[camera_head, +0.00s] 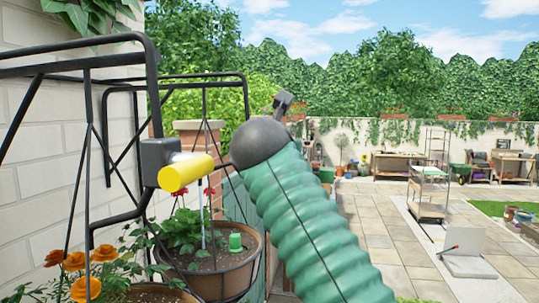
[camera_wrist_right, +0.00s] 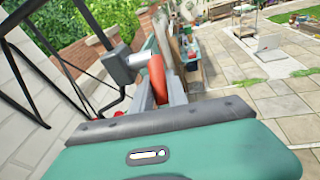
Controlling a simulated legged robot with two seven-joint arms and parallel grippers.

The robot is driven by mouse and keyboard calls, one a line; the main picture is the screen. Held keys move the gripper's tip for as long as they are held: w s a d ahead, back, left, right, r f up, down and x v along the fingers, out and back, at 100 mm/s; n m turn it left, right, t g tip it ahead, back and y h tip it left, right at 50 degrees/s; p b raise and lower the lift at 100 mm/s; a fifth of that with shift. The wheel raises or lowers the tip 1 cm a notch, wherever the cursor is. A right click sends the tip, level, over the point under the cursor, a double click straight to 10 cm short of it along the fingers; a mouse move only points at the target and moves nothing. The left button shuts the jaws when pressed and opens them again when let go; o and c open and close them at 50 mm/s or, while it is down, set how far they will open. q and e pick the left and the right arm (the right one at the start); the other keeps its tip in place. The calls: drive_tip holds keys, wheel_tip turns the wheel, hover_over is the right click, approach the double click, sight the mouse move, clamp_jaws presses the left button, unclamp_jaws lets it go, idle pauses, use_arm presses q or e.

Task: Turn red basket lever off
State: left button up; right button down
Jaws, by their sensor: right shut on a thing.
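The red lever (camera_wrist_right: 157,78) shows in the right wrist view, joined to a grey box (camera_wrist_right: 122,65) on a dark frame. My right gripper (camera_wrist_right: 163,95) is shut on this lever, its fingers on either side of it. In the head view my green right arm and dark wrist hide the red lever and the fingertips. The basket with red flowers (camera_head: 209,191) hangs left of my arm, its bowl (camera_head: 237,287) partly hidden. My left gripper is not in view.
A yellow lever (camera_head: 187,172) on a black box (camera_head: 158,160) is on the nearer frame, close left of my wrist. Orange flowers (camera_head: 88,262) grow in the near basket. A white brick wall (camera_head: 40,135) bounds the left. Open paving (camera_head: 385,240) lies to the right.

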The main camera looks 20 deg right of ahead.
drive_tip(key=shift+s+r, duration=0.15)
drive_tip(key=shift+r, duration=0.25)
idle(0.3)
drive_tip(key=c, duration=1.7)
unclamp_jaws()
drive_tip(key=shift+o, duration=0.6)
drive_tip(key=shift+w+f, duration=0.15)
drive_tip(key=shift+w, duration=0.05)
drive_tip(key=shift+a, duration=0.1)
drive_tip(key=shift+s+a, duration=0.15)
drive_tip(key=shift+s, duration=0.15)
drive_tip(key=b+v, duration=0.2)
drive_tip(key=v, duration=1.4)
drive_tip(key=shift+a+r, duration=0.15)
drive_tip(key=shift+r, duration=0.2)
drive_tip(key=shift+w, duration=0.15)
